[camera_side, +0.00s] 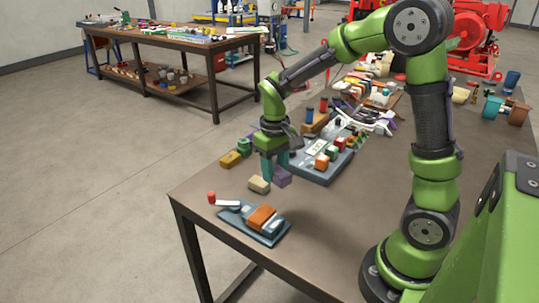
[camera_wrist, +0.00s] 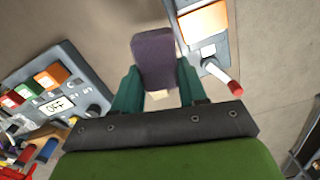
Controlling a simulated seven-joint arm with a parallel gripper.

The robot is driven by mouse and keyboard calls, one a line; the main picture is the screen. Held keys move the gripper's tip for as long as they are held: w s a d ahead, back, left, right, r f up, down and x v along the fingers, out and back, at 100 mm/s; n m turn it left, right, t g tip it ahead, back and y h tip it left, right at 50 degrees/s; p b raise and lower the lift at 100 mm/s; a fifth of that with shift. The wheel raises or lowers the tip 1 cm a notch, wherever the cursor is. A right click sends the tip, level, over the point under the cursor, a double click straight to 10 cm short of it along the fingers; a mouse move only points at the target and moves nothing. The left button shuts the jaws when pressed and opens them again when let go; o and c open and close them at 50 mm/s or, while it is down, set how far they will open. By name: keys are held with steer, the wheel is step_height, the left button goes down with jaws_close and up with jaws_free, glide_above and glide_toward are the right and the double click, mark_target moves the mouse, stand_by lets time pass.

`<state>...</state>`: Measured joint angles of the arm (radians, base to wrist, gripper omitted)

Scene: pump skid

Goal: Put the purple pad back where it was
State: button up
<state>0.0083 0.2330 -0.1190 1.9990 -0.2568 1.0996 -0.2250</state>
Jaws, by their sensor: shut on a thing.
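The purple pad (camera_wrist: 154,60) is held between the two teal fingers of my gripper (camera_wrist: 157,84) in the wrist view. In the side view the pad (camera_side: 283,179) shows at the fingertips of my gripper (camera_side: 274,171), above the table. My gripper is shut on the pad. A cream block (camera_side: 259,184) appears close beside the fingers in the side view. In the wrist view the pad and fingers hide most of a pale block (camera_wrist: 158,95).
A blue-grey base with an orange block and a red-tipped lever (camera_side: 254,222) sits near the table's front corner. A control panel (camera_side: 318,168) with coloured blocks lies behind my gripper. Yellow (camera_side: 230,159) and green (camera_side: 244,147) blocks lie left. Clutter fills the table's far end.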

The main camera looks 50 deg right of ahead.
steer(key=s+d+f, duration=0.1)
steer(key=s, duration=0.1)
steer(key=s+d+f+m, duration=0.1)
steer(key=s+d+f, duration=0.1)
steer(key=s+d+f+m, duration=0.1)
steer(key=s+d+f, duration=0.1)
steer(key=s, duration=0.1)
steer(key=shift+d+f, duration=0.2)
steer(key=shift+d, duration=0.05)
steer(key=shift+w+d+f, duration=0.1)
steer(key=shift+w, duration=0.2)
steer(key=shift+t, duration=0.3)
steer(key=w+d, duration=0.1)
steer(key=w, duration=0.4)
steer(key=w+d+f, duration=0.1)
steer(key=w+d, duration=0.1)
steer(key=w, duration=0.3)
steer(key=w+d, duration=0.1)
steer(key=w, duration=0.3)
steer(key=shift+w+d+f, duration=0.2)
steer(key=shift+w+d, duration=0.2)
steer(key=shift+f, duration=1.8)
steer(key=o, duration=0.7)
steer(key=shift+f, duration=0.1)
steer(key=shift+o, duration=0.2)
